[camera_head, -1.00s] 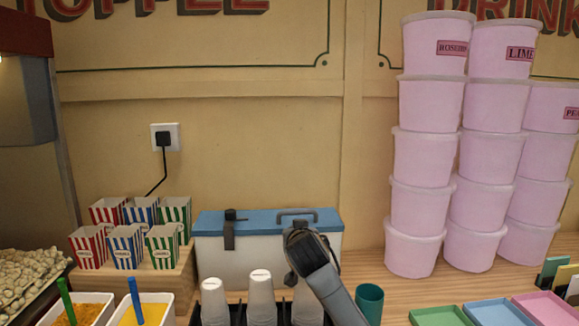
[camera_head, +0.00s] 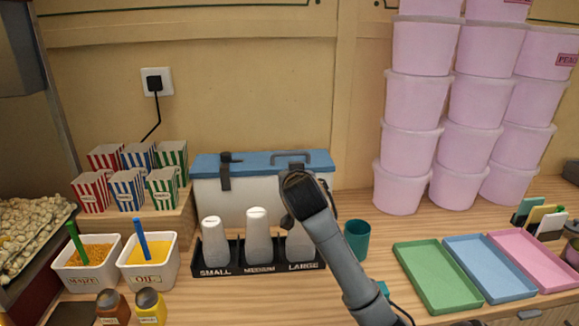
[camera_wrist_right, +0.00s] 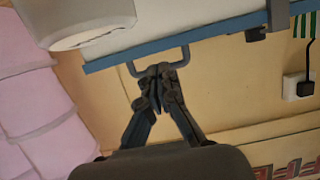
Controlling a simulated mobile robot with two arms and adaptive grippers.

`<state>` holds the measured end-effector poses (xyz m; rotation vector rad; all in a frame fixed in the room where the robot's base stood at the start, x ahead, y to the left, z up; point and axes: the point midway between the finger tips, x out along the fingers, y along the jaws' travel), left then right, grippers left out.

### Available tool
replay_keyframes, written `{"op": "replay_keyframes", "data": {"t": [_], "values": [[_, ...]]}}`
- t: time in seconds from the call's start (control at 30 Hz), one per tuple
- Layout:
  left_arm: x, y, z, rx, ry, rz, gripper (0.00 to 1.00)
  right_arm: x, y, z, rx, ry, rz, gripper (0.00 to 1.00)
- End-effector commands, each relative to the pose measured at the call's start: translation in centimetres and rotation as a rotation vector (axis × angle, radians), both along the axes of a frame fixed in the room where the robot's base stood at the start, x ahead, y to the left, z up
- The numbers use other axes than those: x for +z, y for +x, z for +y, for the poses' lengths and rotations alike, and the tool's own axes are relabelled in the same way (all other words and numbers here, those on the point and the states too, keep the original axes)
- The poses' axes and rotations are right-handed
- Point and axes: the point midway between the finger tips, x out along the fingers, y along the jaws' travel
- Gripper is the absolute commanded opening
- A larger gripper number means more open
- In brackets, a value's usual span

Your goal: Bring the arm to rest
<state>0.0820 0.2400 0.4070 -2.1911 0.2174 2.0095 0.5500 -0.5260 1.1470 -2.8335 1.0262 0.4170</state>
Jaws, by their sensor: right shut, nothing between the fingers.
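My right arm reaches in from the lower right in the head view, and its wrist (camera_head: 303,192) is in front of the white cooler box (camera_head: 262,199) with a blue lid (camera_head: 262,163). My right gripper (camera_wrist_right: 155,74) is shut and empty in the wrist view, which is upside down. Its fingertips overlap the lid's handle (camera_wrist_right: 160,65) in that picture; I cannot tell whether they touch it. In the head view the fingers are hidden behind the wrist. My left gripper is not in view.
A black cup holder (camera_head: 258,268) with white cup stacks stands below my wrist. A teal cup (camera_head: 357,240) is just right of my forearm. Pink tubs (camera_head: 410,150) are stacked at right, behind green (camera_head: 437,276), blue and pink trays. Striped boxes (camera_head: 127,190) stand at left.

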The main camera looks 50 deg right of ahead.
Motion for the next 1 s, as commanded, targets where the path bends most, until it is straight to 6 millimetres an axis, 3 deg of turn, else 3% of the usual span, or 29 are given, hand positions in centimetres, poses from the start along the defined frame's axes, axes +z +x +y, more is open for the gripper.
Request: {"op": "replay_keyframes", "data": {"t": [0.2, 0.57, 0.67, 1.0], "values": [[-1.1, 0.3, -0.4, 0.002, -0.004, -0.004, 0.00, -1.3, -2.5, 2.1, 0.001, 0.000, -0.001, 0.00], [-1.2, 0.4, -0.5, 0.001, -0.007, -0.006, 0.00, -1.4, -3.2, 2.7, 0.000, 0.000, 0.000, 0.00], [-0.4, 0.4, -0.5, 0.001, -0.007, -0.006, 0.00, -0.5, -3.2, 2.7, 0.000, -0.001, -0.001, 0.00], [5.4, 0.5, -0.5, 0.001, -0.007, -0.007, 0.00, 5.2, -3.2, 2.7, 0.000, -0.001, -0.001, 0.00]]}}
